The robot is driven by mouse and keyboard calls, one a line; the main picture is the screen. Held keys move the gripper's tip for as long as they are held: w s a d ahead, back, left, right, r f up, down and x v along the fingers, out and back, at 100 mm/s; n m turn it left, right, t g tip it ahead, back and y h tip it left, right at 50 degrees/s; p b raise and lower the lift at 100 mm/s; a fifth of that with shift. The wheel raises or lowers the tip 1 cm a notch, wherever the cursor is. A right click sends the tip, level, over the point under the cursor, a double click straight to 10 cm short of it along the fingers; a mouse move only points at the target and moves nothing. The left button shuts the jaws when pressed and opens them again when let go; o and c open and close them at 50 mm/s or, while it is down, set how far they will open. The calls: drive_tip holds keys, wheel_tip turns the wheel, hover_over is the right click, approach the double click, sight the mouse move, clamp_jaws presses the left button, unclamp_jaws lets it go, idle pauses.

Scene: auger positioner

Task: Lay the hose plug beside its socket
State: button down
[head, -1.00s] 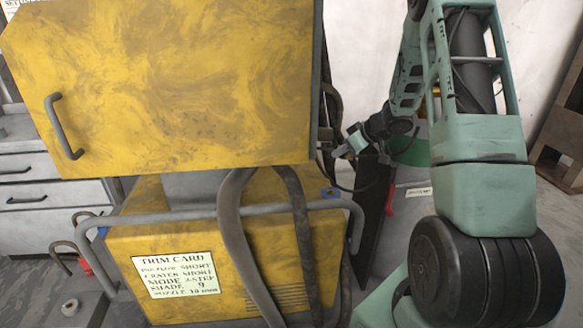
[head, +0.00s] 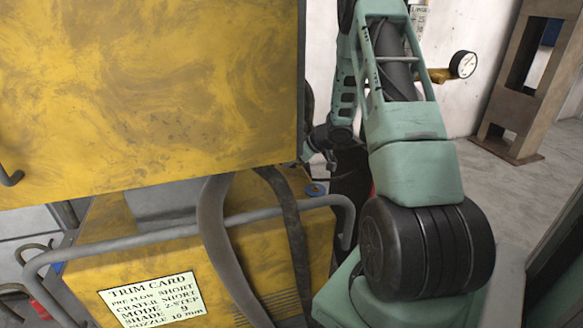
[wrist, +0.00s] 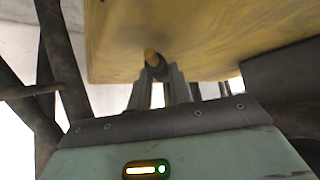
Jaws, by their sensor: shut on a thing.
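In the wrist view my gripper (wrist: 159,80) is shut on a small dark, ringed piece with a brassy round end (wrist: 152,58), which looks like the hose plug. It is held close under or against a yellow surface (wrist: 205,35); I cannot tell whether they touch. In the head view the wrist (head: 318,140) is just right of the upper yellow cabinet's edge, and the fingers and plug are hidden. I cannot make out the socket for certain.
The upper yellow cabinet (head: 150,90) overhangs the lower yellow unit (head: 235,270). A grey rail (head: 140,240) and thick hoses (head: 213,230) cross its front. A gauge (head: 463,64) on a brassy pipe and a brown frame (head: 520,85) stand right. Open floor (head: 480,190) lies at right.

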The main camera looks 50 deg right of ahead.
drive_tip(key=shift+f, duration=0.9)
drive_tip(key=c, duration=1.3)
unclamp_jaws()
drive_tip(key=shift+f, duration=0.1)
drive_tip(key=shift+r, duration=0.25)
drive_tip(key=p+v, duration=0.2)
drive_tip(key=v, duration=1)
